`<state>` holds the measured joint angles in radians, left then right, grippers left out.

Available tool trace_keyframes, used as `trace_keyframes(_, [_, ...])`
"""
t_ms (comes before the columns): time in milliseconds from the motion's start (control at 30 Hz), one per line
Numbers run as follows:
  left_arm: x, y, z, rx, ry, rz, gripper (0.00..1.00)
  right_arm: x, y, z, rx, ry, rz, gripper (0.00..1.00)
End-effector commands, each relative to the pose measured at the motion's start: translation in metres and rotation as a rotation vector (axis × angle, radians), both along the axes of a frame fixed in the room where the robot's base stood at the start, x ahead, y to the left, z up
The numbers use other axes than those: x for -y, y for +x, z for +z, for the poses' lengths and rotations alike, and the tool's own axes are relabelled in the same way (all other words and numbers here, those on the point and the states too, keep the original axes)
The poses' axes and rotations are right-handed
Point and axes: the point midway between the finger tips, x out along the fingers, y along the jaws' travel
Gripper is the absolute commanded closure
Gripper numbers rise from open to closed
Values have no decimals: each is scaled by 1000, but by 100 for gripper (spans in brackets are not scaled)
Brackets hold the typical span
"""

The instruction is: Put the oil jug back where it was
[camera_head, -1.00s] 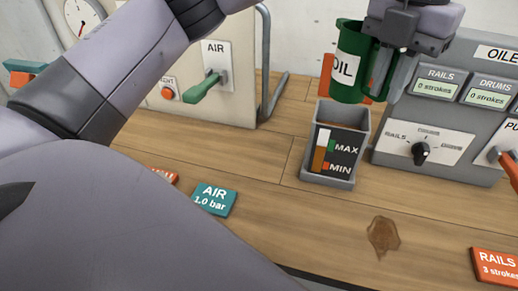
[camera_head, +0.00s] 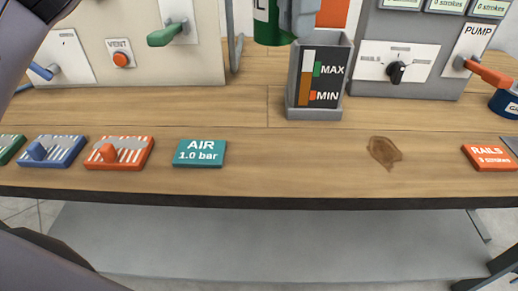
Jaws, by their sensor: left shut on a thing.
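The green oil jug (camera_head: 267,27) is at the top edge of the head view, cut off by it, so only its lower part and a bit of its label show. My left gripper (camera_head: 300,20) is at the jug's right side, shut on it; only the finger ends show. The jug is held above the bench, just up and left of the open grey oil reservoir (camera_head: 319,112) with its MAX and MIN gauge. The gauge's brown bar reaches between the two marks. My right gripper is not in view.
A brown oil stain (camera_head: 384,152) lies on the wooden bench (camera_head: 300,175). A teal AIR card (camera_head: 200,153) and an orange RAILS card (camera_head: 490,157) lie near the front. The oiler panel (camera_head: 425,80) with its knob stands right; a green AIR lever (camera_head: 165,36) is left.

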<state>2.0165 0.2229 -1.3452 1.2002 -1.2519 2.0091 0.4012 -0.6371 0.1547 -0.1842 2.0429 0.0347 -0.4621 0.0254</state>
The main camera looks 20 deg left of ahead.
Motion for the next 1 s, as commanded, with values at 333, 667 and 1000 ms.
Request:
trace_keyframes(333, [0, -1, -80, -4, 2, -7, 100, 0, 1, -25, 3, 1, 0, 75])
trace_keyframes(667, [0, 0, -149, -1, 0, -3, 100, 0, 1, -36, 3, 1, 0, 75])
trace_keyframes(1000, [0, -1, -182, -3, 1, -3, 100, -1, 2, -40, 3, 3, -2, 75])
